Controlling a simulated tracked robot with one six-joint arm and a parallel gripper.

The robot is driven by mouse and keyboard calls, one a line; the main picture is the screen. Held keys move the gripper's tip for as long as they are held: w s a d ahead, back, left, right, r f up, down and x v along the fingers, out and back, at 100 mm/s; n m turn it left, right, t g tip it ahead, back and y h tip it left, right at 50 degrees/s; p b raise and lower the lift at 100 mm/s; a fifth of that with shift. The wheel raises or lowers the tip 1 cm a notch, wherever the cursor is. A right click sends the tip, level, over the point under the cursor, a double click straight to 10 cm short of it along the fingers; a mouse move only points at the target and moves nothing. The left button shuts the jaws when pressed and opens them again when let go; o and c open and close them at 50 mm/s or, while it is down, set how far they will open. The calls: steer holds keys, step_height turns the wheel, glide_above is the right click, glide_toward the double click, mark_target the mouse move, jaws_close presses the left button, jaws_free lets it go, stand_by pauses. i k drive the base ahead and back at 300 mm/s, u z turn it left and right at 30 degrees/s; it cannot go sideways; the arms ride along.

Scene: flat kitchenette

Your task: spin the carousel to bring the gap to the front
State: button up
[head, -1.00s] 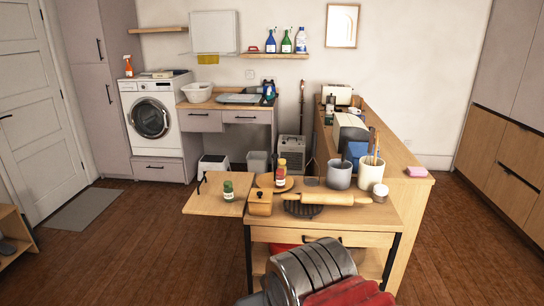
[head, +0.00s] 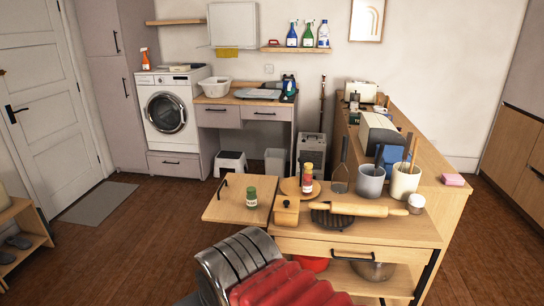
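A small round wooden disc (head: 290,187), which looks like the carousel, lies on the wooden worktop toward the back left. A bottle with a yellowish cap and red label (head: 307,178) stands at its right side. A wooden box (head: 286,212) stands in front of the disc and hides part of its front edge. I cannot make out a gap on the disc. A green-capped jar (head: 252,195) stands apart on the side leaf (head: 229,211). My gripper is not in view.
On the worktop are a rolling pin (head: 365,208), a dark ribbed round pan (head: 331,220), a grey pot (head: 370,180), a white crock of utensils (head: 404,181) and a small white-lidded jar (head: 416,203). A raised ledge (head: 432,172) bounds the right. Open floor (head: 120,255) lies left.

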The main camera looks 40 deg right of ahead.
mark_target(291, 186)
steer(key=i, duration=1.25)
steer(key=z, duration=0.6)
